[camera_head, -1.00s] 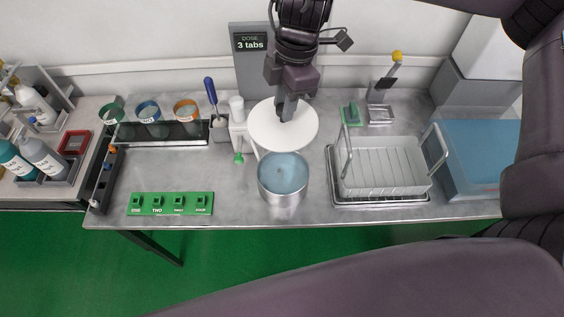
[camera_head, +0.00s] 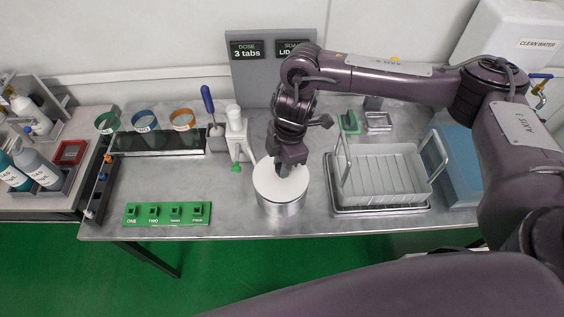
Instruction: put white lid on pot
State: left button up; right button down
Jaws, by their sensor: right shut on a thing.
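The white lid (camera_head: 268,186) is a flat round disc. It lies over the top of the silver metal pot (camera_head: 283,209), which stands at the front middle of the steel table. The lid hides the pot's blue contents; I cannot tell whether it is fully seated on the rim. My right gripper (camera_head: 284,172) points down at the lid's middle and is shut on it, its fingertips hiding the grip point. My left gripper is not in view.
A white wire basket (camera_head: 383,175) on a tray stands just right of the pot. A green numbered block (camera_head: 167,213) lies to the left. A white dispenser bottle (camera_head: 236,135) stands behind left, and a grey sign panel (camera_head: 254,75) at the back.

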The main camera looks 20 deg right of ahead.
jog(key=shift+f, duration=0.4)
jog(key=shift+f, duration=0.1)
jog(key=shift+f, duration=0.4)
jog(key=c, duration=1.1)
grip_release()
jog(key=shift+c, duration=0.2)
jog(key=shift+r, duration=0.1)
jog(key=shift+r, duration=0.35)
notch_tip(320, 180, up, 12)
jog(key=d, duration=0.1)
jog(key=shift+d, duration=0.4)
